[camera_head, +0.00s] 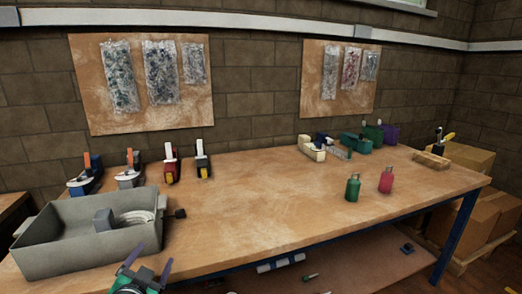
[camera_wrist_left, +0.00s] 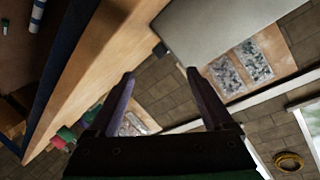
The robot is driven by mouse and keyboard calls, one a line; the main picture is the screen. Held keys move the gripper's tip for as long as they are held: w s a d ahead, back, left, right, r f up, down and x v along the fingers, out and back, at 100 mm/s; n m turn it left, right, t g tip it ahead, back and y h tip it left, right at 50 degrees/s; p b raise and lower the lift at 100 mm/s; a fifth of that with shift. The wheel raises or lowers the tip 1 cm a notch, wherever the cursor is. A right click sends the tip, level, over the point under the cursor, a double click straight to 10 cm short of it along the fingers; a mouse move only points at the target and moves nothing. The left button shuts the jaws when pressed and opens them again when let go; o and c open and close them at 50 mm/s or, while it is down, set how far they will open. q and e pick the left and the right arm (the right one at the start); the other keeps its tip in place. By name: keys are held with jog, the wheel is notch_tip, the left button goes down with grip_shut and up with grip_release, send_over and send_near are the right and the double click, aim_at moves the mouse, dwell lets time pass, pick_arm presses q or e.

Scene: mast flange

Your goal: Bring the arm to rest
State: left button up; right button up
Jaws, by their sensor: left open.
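My left gripper (camera_head: 151,258) shows at the bottom of the head view, in front of the grey bin and near the bench's front edge. Its two purple fingers stand apart, with nothing between them. In the left wrist view the open fingers (camera_wrist_left: 160,74) point up the picture, with wall and bench behind them. Most of my left arm is outside the head view. My right gripper is in neither view.
The grey bin (camera_head: 92,262) holds a grey block and a coiled cable on the wooden bench (camera_head: 265,205). Tape dispensers stand along the back. A green bottle (camera_head: 352,188) and a red bottle (camera_head: 386,180) stand right. The bench's middle is clear.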

pick_arm(q)
jog(key=s+d+f+n+g+h, duration=0.25)
jog(key=s+f+g, duration=0.85)
jog(key=s+f, duration=0.85)
notch_tip(320, 180, down, 17)
jog(key=s+g+p, duration=0.2)
jog(key=p, duration=0.3)
jog(key=s+a+f+p, duration=0.1)
jog(key=s+f+p, duration=0.1)
jog(key=s+f, duration=0.4)
jog(key=s+a+f+g+p, duration=0.1)
jog(key=s+f, duration=0.4)
jog(key=s, duration=0.6)
jog(key=shift+s+a+f+p, duration=0.35)
jog(key=shift+s+a+p, duration=0.05)
jog(key=shift+p, duration=0.15)
